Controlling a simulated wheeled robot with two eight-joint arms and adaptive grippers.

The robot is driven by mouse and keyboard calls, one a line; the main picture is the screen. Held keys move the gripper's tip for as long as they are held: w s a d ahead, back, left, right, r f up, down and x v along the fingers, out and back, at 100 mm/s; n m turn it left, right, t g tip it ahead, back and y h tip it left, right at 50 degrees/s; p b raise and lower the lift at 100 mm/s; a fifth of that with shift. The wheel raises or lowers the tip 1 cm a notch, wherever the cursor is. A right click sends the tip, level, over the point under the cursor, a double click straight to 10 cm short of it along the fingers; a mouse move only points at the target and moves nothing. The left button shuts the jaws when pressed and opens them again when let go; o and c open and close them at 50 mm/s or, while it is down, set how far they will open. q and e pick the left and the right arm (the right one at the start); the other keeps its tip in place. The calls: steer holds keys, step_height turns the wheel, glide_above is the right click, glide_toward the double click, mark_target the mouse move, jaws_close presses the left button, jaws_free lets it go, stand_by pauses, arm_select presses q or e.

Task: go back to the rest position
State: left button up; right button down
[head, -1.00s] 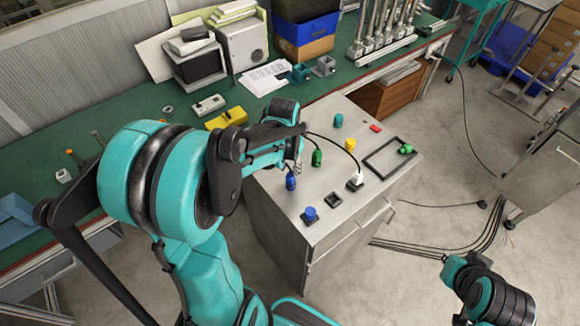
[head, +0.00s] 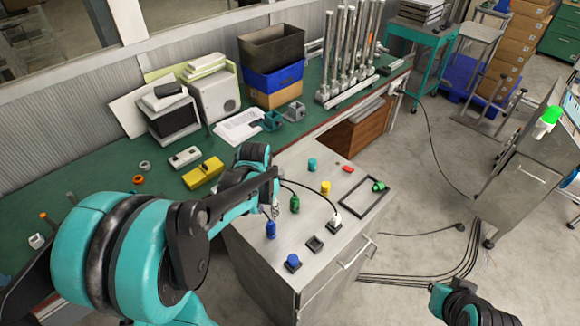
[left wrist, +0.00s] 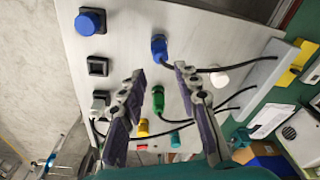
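My left gripper (head: 275,210) is over the grey metal cabinet top, close to a blue plug (head: 271,230). The left wrist view shows the gripper's two fingers (left wrist: 160,74) spread apart, with nothing held between them. The blue plug (left wrist: 160,48) stands just beyond the fingertips in that view, and a green plug (left wrist: 137,98) shows between the fingers. Part of my right arm (head: 465,303) shows at the lower right, but I see no right gripper fingers.
Open floor lies to the right.

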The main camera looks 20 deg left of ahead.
arm_select(q)
steer(key=shift+d, duration=0.1)
steer(key=s+d+f+t+b, duration=0.4)
steer(key=s+d+b, duration=0.5)
steer(key=b, duration=0.4)
steer(key=shift+s+d+f+t, duration=0.2)
steer(key=shift+s+d+t, duration=0.15)
steer(key=shift+d+t, duration=0.45)
steer(key=shift+a, duration=0.1)
